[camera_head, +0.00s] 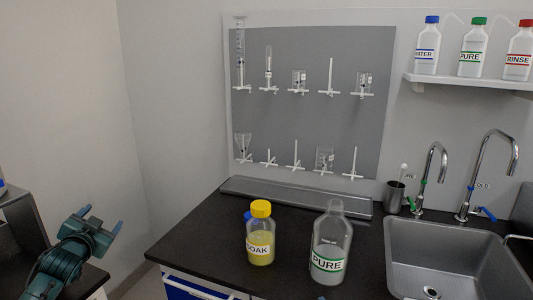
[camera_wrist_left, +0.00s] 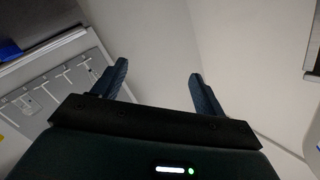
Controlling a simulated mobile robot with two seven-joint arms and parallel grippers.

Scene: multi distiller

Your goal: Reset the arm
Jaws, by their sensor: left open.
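My left gripper (camera_head: 99,219) is at the lower left of the head view, with its teal arm coming in from the left edge. Its two blue fingers are apart and nothing is between them. It is in the air left of the counter, clear of the bottles. In the left wrist view the open fingers (camera_wrist_left: 157,85) point at bare wall.
The dark counter (camera_head: 200,262) holds a yellow-capped SOAK bottle (camera_head: 260,247), a clear PURE bottle (camera_head: 328,264) and, right, a sink (camera_head: 450,240). A drying rack (camera_head: 310,60) with glassware hangs behind. A shelf (camera_head: 465,83) carries wash bottles.

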